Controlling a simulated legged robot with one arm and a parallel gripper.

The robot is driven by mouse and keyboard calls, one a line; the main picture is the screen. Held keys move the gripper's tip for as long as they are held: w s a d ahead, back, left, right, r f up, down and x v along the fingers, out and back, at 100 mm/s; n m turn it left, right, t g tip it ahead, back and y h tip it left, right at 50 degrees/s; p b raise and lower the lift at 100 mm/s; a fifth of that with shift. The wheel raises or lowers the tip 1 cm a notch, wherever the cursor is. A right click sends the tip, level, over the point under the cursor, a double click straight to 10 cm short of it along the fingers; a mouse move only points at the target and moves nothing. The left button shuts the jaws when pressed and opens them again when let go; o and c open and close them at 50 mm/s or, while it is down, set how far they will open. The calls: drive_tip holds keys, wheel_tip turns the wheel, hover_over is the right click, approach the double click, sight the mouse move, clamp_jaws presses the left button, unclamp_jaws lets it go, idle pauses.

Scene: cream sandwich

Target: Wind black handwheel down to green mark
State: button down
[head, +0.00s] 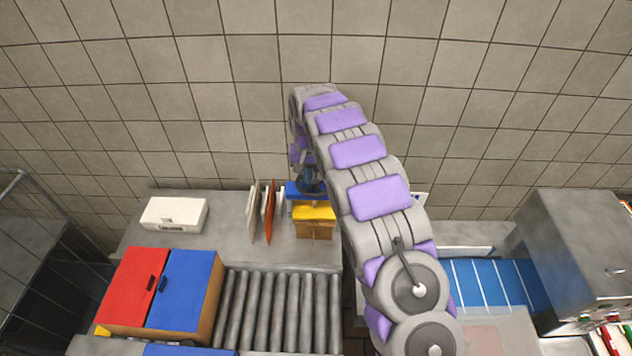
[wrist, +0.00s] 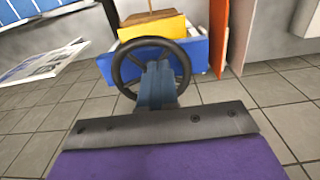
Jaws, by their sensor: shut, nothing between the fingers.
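The black handwheel (wrist: 150,41) shows as a spoked ring in the wrist view, in front of a blue part (wrist: 198,48) and a yellow part (wrist: 160,25) of a stand. My gripper (wrist: 155,66) is shut and empty. Its blue-grey fingers overlap the wheel's middle and lower rim; I cannot tell whether they touch it or reach between the spokes. In the head view my gripper (head: 309,175) points down at the wheel, which is mostly hidden. The yellow part (head: 314,212) shows there beside my arm. I cannot see a green mark in either view.
Upright boards (head: 268,212) stand just left of the stand. A white box (head: 174,214), a red and blue lidded box (head: 165,290) and a roller conveyor (head: 280,310) lie further left and in front. A blue belt (head: 490,283) and a metal cabinet (head: 580,260) are on the right.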

drive_tip(key=shift+w+d, duration=0.3)
drive_tip(key=shift+d, duration=0.85)
drive_tip(key=shift+w+d, duration=0.25)
drive_tip(key=shift+d, duration=0.85)
drive_tip(key=shift+w+d, duration=0.3)
drive_tip(key=shift+d, duration=0.85)
drive_tip(key=shift+f, duration=0.15)
drive_tip(key=shift+f, duration=0.35)
drive_tip(key=shift+f+b, duration=0.4)
drive_tip(key=shift+f, duration=0.45)
drive_tip(key=shift+s+a, duration=0.1)
drive_tip(key=shift+s, duration=0.05)
drive_tip(key=shift+s+a+f, duration=0.1)
drive_tip(key=shift+s+a, duration=0.1)
drive_tip(key=shift+s, duration=0.3)
drive_tip(key=shift+s+a+f, duration=0.1)
drive_tip(key=shift+s+a, duration=0.1)
drive_tip(key=shift+s, duration=0.3)
drive_tip(key=shift+s+a+b, duration=0.1)
drive_tip(key=shift+b, duration=0.2)
